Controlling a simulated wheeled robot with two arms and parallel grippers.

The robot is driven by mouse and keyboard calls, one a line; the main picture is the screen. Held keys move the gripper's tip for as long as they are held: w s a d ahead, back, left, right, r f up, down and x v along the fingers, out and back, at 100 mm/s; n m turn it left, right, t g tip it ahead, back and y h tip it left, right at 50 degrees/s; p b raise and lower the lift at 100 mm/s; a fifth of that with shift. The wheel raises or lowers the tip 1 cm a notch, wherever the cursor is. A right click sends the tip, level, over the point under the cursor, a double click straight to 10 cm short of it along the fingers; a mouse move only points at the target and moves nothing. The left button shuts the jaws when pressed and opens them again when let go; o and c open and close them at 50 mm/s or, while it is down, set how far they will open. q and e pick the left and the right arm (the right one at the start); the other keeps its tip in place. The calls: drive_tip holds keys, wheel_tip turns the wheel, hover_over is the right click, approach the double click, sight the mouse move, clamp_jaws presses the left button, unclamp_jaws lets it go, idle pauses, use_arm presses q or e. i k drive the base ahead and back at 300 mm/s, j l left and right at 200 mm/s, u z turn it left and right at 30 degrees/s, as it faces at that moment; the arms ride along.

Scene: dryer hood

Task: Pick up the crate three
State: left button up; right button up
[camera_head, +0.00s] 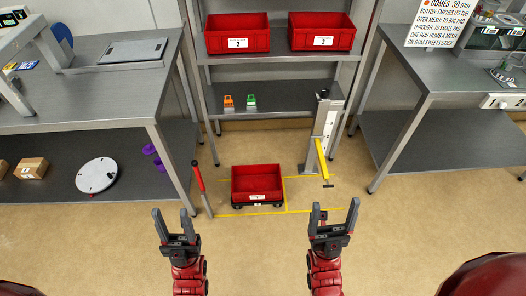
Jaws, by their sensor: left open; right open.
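Crate three is the red crate (323,33) with a white label reading 3, on the right of the upper shelf at the back. My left gripper (174,222) is open and empty, low in front of the shelves, with its fingers pointing away from me. My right gripper (334,218) is open and empty to its right. Both grippers are well short of crate three and touch nothing that I can see.
A red crate labelled 2 (237,33) stands left of crate three. Another red crate (257,184) sits low on a dark base within yellow floor lines. A grey post with a yellow arm (322,160) stands right of it. Grey benches (110,85) flank the shelves.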

sight(307, 31)
drive_tip(key=i+l, duration=1)
drive_tip(key=l, duration=0.15)
